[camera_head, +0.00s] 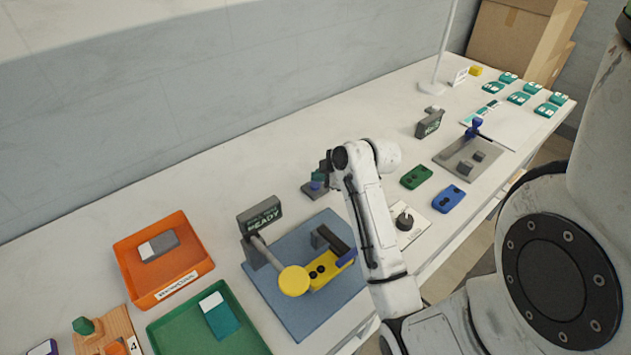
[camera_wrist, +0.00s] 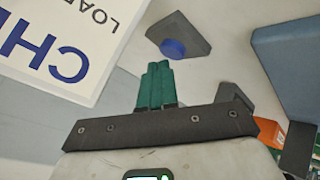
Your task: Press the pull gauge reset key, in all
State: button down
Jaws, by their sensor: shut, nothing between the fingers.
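A blue round button (camera_wrist: 172,48) sits on a small dark grey wedge-shaped base (camera_wrist: 190,32) in the wrist view; I take it to be the reset key, though no label on it is readable. In the head view the blue button (camera_head: 315,186) and its base stand right of the display reading READY (camera_head: 260,216), partly hidden by my arm. My gripper (camera_wrist: 155,85) has green fingers closed together and empty, pointing toward the button. In the wrist view a gap shows between fingertips and button. In the head view the gripper (camera_head: 321,171) is just over the base; contact cannot be told.
A blue mat (camera_head: 270,292) carries a fixture with a yellow round pad (camera_head: 293,281). An orange tray (camera_head: 130,272) and green tray (camera_head: 170,335) stand left. A white lettered card (camera_wrist: 60,45) lies near the fingers. Green (camera_head: 416,177) and blue (camera_head: 449,198) pieces lie right.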

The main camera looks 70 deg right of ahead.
aim_at(319, 186)
jog(key=shift+w+r, duration=0.1)
jog(key=shift+r, duration=0.2)
notch_tip(319, 186, up, 5)
jog(key=p, duration=0.4)
jog(key=shift+a+f+p, duration=0.1)
jog(key=shift+p, duration=0.2)
jog(key=shift+f, duration=0.1)
dwell(0.6)
